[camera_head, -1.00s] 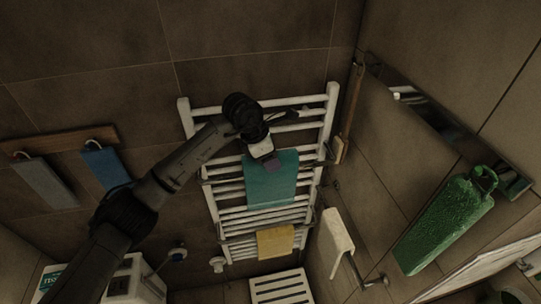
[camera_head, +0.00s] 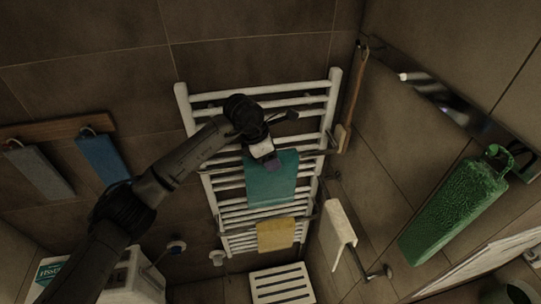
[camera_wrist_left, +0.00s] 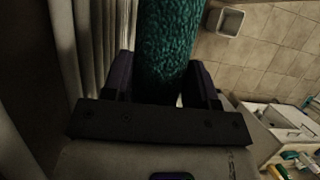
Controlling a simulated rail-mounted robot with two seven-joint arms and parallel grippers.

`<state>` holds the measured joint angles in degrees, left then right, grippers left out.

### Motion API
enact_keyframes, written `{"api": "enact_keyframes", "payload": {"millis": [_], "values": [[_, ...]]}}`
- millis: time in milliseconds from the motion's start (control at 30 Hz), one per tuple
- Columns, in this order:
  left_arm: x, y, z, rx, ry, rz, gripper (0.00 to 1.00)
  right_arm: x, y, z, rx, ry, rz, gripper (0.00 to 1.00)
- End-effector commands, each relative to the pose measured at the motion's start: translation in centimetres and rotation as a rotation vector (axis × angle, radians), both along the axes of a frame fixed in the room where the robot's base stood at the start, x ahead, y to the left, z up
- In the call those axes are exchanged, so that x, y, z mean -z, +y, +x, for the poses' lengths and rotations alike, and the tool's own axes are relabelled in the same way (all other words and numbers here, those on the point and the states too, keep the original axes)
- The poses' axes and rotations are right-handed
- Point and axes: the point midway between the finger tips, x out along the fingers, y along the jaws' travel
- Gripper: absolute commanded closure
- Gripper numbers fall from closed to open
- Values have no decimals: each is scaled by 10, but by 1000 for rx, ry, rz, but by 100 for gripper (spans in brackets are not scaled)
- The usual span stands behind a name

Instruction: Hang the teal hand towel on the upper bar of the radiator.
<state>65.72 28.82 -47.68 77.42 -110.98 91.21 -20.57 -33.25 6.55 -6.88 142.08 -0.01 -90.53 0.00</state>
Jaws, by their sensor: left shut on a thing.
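The teal hand towel (camera_head: 271,185) hangs down in front of the white ladder radiator (camera_head: 187,108). My left gripper (camera_head: 272,162) is shut on the towel near its top edge, at the height of the radiator's upper projecting bar (camera_head: 318,154). Whether the towel lies over that bar or only in front of it I cannot tell, as the gripper and towel hide that stretch. In the left wrist view the towel (camera_wrist_left: 168,40) runs out from between the two dark fingers of the gripper (camera_wrist_left: 163,85). My right gripper is not in view.
A yellow towel (camera_head: 275,235) hangs on the lower bar. A slatted white stool (camera_head: 281,284) stands below. Grey (camera_head: 38,170) and blue (camera_head: 104,160) cloths hang at left.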

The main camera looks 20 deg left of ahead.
Motion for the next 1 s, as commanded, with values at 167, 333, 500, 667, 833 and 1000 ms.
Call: {"api": "enact_keyframes", "payload": {"millis": [167,333,500,667,833,1000], "values": [[0,0,0,0,-1,-1,86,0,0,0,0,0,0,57],[0,0,0,0,-1,-1,34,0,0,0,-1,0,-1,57],[0,0,0,0,0,0,17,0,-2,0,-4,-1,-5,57],[0,0,0,0,0,0,17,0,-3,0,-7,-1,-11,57],[-4,2,-1,0,-1,0,17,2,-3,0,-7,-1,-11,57],[-25,9,-5,-1,-5,0,17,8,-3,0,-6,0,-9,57]]}}
